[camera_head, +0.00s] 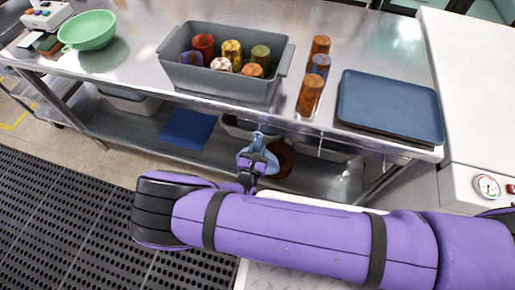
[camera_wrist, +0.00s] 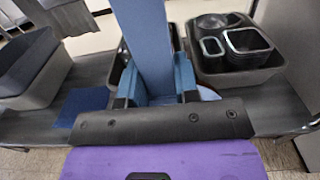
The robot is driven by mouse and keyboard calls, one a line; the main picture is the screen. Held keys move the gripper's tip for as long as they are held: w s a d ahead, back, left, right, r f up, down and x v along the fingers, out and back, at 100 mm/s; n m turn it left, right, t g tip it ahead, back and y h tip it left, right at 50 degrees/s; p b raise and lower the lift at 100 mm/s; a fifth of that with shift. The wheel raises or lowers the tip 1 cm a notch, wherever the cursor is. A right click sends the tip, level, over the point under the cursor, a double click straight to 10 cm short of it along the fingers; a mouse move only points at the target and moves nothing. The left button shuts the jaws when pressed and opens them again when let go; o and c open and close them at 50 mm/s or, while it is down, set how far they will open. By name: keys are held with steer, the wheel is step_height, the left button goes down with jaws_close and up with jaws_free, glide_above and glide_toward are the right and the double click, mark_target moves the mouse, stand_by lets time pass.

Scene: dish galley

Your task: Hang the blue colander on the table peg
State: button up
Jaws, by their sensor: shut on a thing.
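The light-blue thing at my gripper, which I take to be the blue colander (camera_head: 262,151), is small and partly hidden in the head view, below the front edge of the steel table (camera_head: 135,62). My gripper (camera_head: 249,167) is shut on it, in front of the table's lower shelf. In the wrist view my gripper (camera_wrist: 158,88) has a tall blue piece between its fingers, and a light-blue rounded edge shows at the right finger. The colander's full shape is hidden. I cannot make out the table peg clearly.
A grey bin (camera_head: 225,84) of coloured cups, several loose amber and blue cups, a blue tray (camera_head: 388,106) and a green colander (camera_head: 90,30) stand on the table. Containers and a blue mat (camera_head: 187,128) are on the lower shelf. A white unit (camera_head: 470,90) stands right.

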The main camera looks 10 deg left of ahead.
stand_by(0.4)
steer(key=o, duration=1)
steer(key=s, duration=0.7)
steer(key=s+a, duration=0.1)
steer(key=s, duration=0.2)
steer(key=shift+s, duration=0.4)
